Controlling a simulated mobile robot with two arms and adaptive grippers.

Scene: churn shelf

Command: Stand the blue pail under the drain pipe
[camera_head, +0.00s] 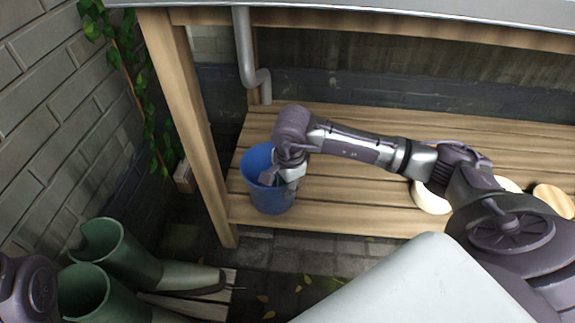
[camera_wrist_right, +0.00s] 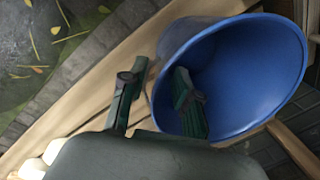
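The blue pail (camera_head: 257,190) stands upright at the front left of the slatted wooden shelf (camera_head: 350,210), beside the left leg. The grey drain pipe (camera_head: 243,48) comes down behind it and bends to a short end above the shelf's back left. My right gripper (camera_head: 281,178) is at the pail's right side, over the rim. In the right wrist view the gripper (camera_wrist_right: 156,90) is open, with one finger inside the pail (camera_wrist_right: 255,75) and the other outside its wall. A gap shows between the fingers, and I cannot tell whether either touches. My left gripper is out of view.
Pale round items (camera_head: 430,197) and a wooden disc (camera_head: 553,200) lie on the shelf at the right, partly behind my arm. A wooden leg (camera_head: 190,120) and the top (camera_head: 400,15) frame the shelf.

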